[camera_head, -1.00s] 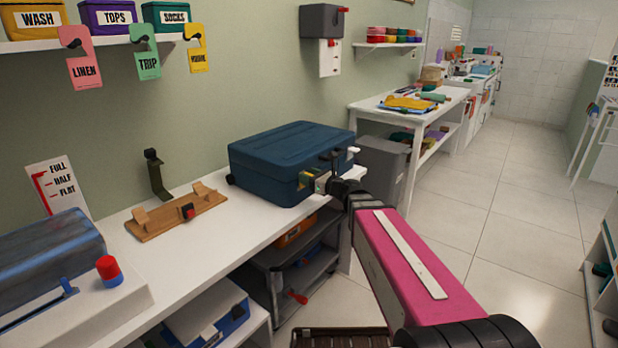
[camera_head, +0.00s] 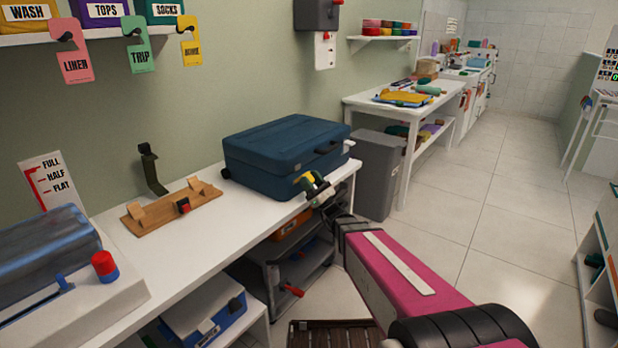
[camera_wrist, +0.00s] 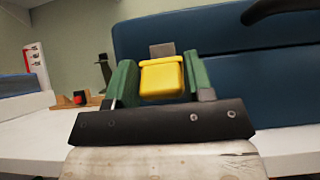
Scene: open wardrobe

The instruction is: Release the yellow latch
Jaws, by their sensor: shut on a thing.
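The blue suitcase (camera_head: 275,148) lies closed on the white counter, its latch side facing my arm. The yellow latch (camera_wrist: 161,78) is on its front, with a small grey plate (camera_wrist: 162,49) just above it in the wrist view. My gripper (camera_wrist: 158,82) has one green finger on each side of the yellow latch and is shut on it. In the head view my gripper (camera_head: 314,187) is at the front of the suitcase, and the fingers partly cover the latch there. The dark handle (camera_wrist: 285,8) shows at upper right in the wrist view.
A wooden stand (camera_head: 172,207) with a red button is left of the suitcase on the counter. A grey bin (camera_head: 378,175) stands beyond the counter's right end. A grey cart (camera_head: 300,275) is under the counter.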

